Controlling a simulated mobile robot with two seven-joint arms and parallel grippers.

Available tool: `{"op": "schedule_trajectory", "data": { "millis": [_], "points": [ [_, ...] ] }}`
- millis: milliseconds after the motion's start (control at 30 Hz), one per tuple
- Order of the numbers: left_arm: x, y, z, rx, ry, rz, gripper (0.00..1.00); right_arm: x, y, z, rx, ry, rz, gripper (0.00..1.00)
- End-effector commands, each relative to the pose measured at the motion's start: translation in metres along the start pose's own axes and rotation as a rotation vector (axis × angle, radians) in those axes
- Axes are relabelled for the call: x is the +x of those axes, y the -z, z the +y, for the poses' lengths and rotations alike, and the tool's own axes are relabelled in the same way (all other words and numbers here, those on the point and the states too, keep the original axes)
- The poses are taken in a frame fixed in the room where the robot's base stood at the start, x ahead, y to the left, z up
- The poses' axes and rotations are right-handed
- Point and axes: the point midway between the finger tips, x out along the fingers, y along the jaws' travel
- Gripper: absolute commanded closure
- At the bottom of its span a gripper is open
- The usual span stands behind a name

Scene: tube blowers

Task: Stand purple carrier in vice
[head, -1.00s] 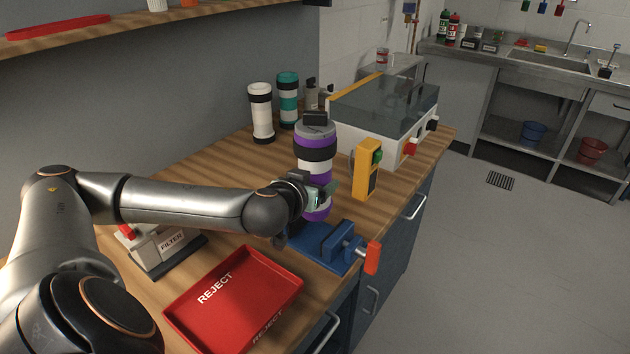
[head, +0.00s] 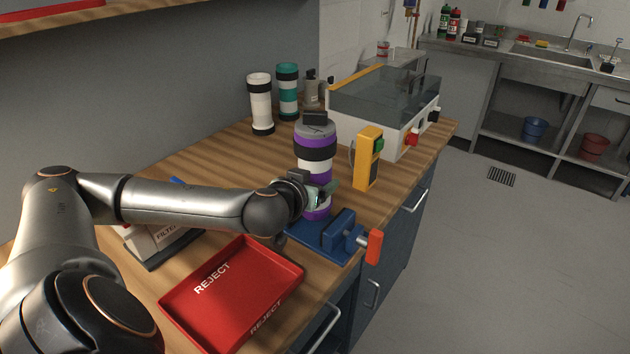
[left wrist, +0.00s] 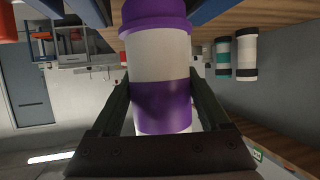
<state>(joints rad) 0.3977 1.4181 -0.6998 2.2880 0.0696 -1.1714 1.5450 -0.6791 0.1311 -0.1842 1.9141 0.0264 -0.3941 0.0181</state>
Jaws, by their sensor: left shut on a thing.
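The purple carrier (head: 316,168), a cylinder with purple, white and black bands and a dark cap, stands upright in my left gripper (head: 322,192). The gripper is shut around its lower part. In the left wrist view the carrier (left wrist: 160,58) lies between the two fingers (left wrist: 162,100). The blue vice (head: 338,230) with an orange handle sits at the bench's front edge. The carrier's lower end is at the vice, behind its front jaw. I cannot tell whether it touches the vice base, as the gripper and jaw partly hide it. My right gripper is not in view.
A red REJECT tray (head: 292,268) lies left of the vice. A yellow box with a green button (head: 368,158) stands to the right of the carrier. A clear-lidded white machine (head: 385,108) is behind. White (head: 261,104) and teal (head: 288,92) carriers stand at the back.

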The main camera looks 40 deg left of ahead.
Motion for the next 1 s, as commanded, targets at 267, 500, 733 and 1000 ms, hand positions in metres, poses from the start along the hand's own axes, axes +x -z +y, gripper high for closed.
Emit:
{"op": "schedule_trajectory", "data": {
  "millis": [267, 500, 733, 1000],
  "points": [
    [0.000, 0.001, 0.000, 0.000, -0.001, 0.002, 0.88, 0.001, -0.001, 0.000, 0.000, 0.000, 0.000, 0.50],
    [0.002, -0.004, 0.000, 0.000, -0.001, 0.002, 0.88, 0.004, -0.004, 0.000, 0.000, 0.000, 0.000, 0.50],
    [0.004, -0.010, 0.000, 0.000, 0.000, 0.002, 0.88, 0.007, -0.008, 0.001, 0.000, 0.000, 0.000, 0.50],
    [0.007, -0.016, 0.000, 0.000, 0.000, 0.002, 0.88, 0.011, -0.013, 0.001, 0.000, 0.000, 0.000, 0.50]
  ]
}}
